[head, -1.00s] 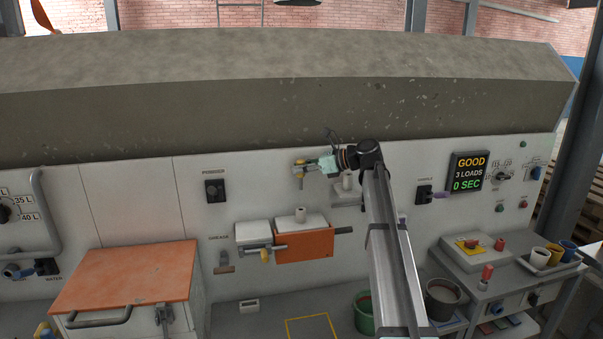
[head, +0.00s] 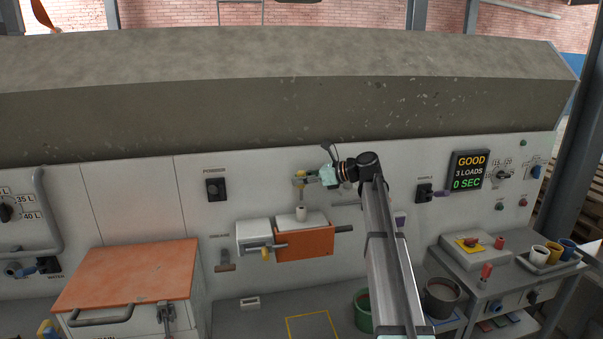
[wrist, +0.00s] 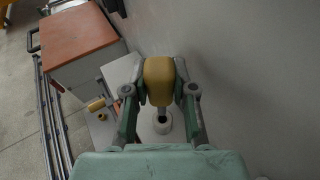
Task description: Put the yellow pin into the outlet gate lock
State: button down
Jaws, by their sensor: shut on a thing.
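My gripper (head: 303,179) is shut on the yellow pin (head: 300,177), whose yellow head shows between the fingers in the wrist view (wrist: 158,82). The pin hangs roughly upright over a short white cylinder (head: 300,214), which stands on the pale top of the orange-fronted gate box (head: 318,243). In the wrist view the cylinder appears as a white ring with a dark hole (wrist: 160,122), just below the pin head. The pin's lower end is hard to make out, so I cannot tell whether it touches the cylinder.
A handle with a yellow part (head: 266,253) sits at the left of the gate box. An orange-lidded cabinet (head: 130,270) stands further left. A green bucket (head: 364,310) and a dark bucket (head: 441,297) stand at the lower right. The wall is close behind the gripper.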

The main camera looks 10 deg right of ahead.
aim_at(302, 195)
jog(key=shift+f, duration=0.8)
jog(key=shift+p, duration=1.4)
dwell(1.2)
jog(key=shift+f+b, duration=0.4)
jog(key=shift+f, duration=1.85)
jog(key=shift+r, duration=0.15)
jog(key=shift+r+p, duration=1.7)
jog(key=shift+r, duration=0.1)
jog(key=shift+p, duration=0.35)
